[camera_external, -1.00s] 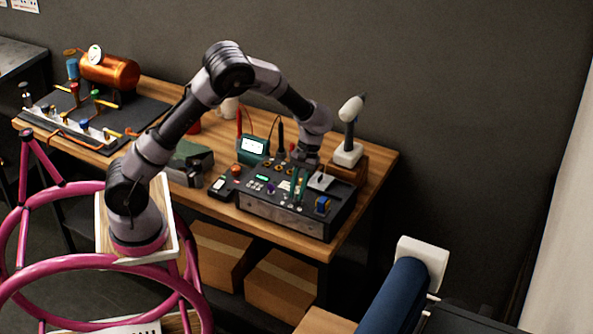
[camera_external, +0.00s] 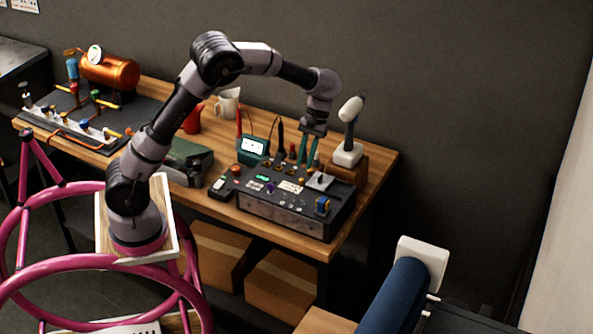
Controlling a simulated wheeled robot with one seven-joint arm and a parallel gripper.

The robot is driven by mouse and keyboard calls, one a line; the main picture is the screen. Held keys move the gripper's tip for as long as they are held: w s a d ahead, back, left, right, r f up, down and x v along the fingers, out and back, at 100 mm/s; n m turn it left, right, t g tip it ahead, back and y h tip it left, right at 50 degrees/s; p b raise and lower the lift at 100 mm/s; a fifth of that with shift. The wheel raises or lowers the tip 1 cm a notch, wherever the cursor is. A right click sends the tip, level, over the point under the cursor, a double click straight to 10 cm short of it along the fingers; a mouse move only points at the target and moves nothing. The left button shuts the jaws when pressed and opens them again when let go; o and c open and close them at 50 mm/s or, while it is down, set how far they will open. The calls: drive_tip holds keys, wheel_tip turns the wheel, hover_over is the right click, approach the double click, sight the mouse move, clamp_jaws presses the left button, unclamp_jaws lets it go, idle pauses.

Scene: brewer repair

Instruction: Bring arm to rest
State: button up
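My gripper (camera_external: 309,160) hangs pointing down above the back right part of a black control console (camera_external: 290,228) on the wooden bench. Its two teal fingers show side by side with a gap between them, so it looks open. I see nothing held between them. The fingertips are small in this view, and whether they clear the console's top is hard to tell. My arm is arched up over the bench from its base at the left.
A white-headed mallet (camera_external: 350,110) stands in a block right of my gripper. A green meter (camera_external: 252,148), red and black probes, a white mug (camera_external: 228,102) and a copper boiler (camera_external: 110,72) are on the bench. The space above the bench is free.

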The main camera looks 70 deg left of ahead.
drive_tip(key=shift+r, duration=0.15)
drive_tip(key=s+d+r+m+t+y, duration=0.2)
drive_tip(key=s+r+m+t, duration=0.4)
drive_tip(key=s+r, duration=0.9)
drive_tip(key=s+d+r+m+t+y, duration=0.1)
drive_tip(key=s+r+m+t, duration=0.3)
drive_tip(key=s+m, duration=0.5)
drive_tip(key=s+y, duration=0.1)
drive_tip(key=s, duration=0.3)
drive_tip(key=shift+r+t+y, duration=0.3)
drive_tip(key=shift+r+t, duration=0.1)
